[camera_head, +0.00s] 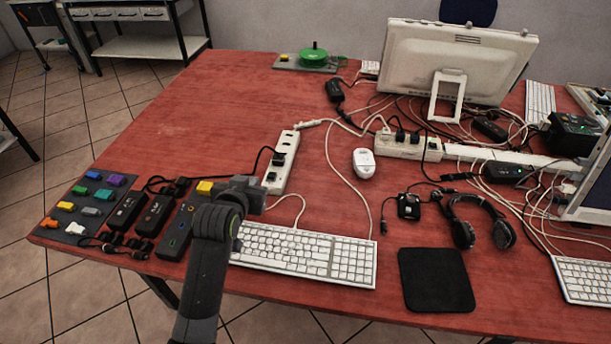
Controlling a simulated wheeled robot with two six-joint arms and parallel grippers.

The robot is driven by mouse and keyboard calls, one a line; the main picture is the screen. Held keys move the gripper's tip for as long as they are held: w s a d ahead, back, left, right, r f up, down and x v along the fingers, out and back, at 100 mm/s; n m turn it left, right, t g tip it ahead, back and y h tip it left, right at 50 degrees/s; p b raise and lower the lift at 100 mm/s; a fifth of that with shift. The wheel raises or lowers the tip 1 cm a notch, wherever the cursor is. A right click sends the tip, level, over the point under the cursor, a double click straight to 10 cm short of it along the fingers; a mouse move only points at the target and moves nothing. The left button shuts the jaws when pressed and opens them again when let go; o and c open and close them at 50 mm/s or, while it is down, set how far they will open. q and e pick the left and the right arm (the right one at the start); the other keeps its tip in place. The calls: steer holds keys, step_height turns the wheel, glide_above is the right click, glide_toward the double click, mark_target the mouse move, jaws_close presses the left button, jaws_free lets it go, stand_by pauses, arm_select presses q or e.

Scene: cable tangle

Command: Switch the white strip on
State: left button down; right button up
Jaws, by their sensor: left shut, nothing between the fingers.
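A white power strip (287,150) lies left of the table's middle, running from upper right to lower left. A black plug with a dark cable sits in it, and a small dark part shows near its lower end. My left gripper (262,191) is shut and empty, right at the strip's lower end. I cannot tell whether it touches the strip. The gripper hides part of that end, and the switch's state cannot be made out. A second whitish strip (398,150) with several black plugs lies further right. My right gripper is not in view.
A white keyboard (303,254) lies just in front of the gripper. Dark adapters (155,215) and a grey board (70,224) with coloured blocks lie to the left. A white mouse (364,163), headphones (465,233) and tangled cables lie right. The back left tabletop is clear.

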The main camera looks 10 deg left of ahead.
arm_select(q)
steer(key=shift+w+d+r, duration=0.35)
steer(key=shift+w+r, duration=0.2)
steer(key=shift+w, duration=0.1)
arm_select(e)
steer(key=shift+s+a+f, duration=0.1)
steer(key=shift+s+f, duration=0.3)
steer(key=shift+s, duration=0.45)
arm_select(q)
glide_above(269, 185)
steer(key=w, duration=0.1)
step_height(269, 185, down, 4)
steer(key=shift+f, duration=0.1)
steer(key=f, duration=0.2)
steer(key=shift+s+f, duration=0.4)
steer(key=shift+f, duration=0.5)
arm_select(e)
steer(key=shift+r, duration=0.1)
